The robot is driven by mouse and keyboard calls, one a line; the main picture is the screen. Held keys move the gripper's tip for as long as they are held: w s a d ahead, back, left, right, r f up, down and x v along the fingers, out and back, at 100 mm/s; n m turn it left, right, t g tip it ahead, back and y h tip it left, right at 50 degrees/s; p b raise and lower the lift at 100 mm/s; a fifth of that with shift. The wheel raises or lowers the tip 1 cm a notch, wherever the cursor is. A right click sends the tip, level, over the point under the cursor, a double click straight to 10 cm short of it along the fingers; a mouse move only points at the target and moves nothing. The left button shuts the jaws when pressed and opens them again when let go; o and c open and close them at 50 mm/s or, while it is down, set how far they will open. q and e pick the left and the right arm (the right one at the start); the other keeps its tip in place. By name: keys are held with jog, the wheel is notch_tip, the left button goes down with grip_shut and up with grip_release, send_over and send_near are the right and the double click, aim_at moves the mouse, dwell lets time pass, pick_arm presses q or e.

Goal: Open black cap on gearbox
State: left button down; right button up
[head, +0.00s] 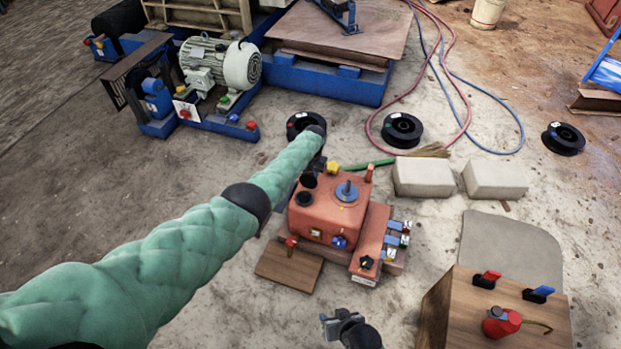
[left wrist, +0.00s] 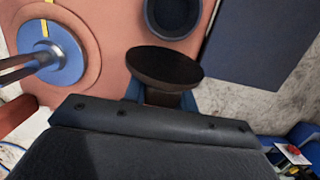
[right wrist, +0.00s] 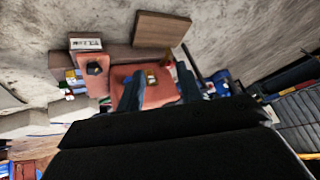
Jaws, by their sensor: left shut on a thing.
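The orange-red gearbox (head: 335,206) sits on the floor in the middle of the head view, with a blue round fitting (head: 347,191) on top. My left gripper (left wrist: 162,98) is shut on the dark round cap (left wrist: 163,64), whose disc shows above the fingers in the left wrist view. The cap appears apart from a black round opening (left wrist: 174,12) on the gearbox top. That opening also shows in the head view (head: 304,198). My left arm partly hides the cap there. My right gripper (head: 338,322) is empty, its fingers spread in the right wrist view (right wrist: 160,88).
A wooden board (head: 288,265) lies in front of the gearbox. A wooden box (head: 497,315) with red and blue switches stands at the lower right. Two pale blocks (head: 424,177) and black round reels (head: 402,130) lie behind. A motor (head: 222,65) stands at the upper left.

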pick_arm(q)
jog(key=c, duration=1.1)
grip_release()
jog(key=shift+w+r, duration=0.1)
jog(key=shift+r, duration=0.2)
jog(key=shift+w+d+r+p, duration=0.15)
jog(key=shift+r+p, duration=0.35)
jog(key=shift+r, duration=0.4)
jog(key=r, duration=0.5)
jog(key=shift+w+d+r+p, duration=0.1)
jog(key=shift+w+p, duration=0.25)
jog(key=shift+w, duration=0.05)
pick_arm(e)
notch_tip(320, 180, up, 7)
jog(key=g, duration=0.1)
pick_arm(q)
jog(key=shift+c, duration=0.3)
pick_arm(e)
jog(key=shift+d, duration=0.1)
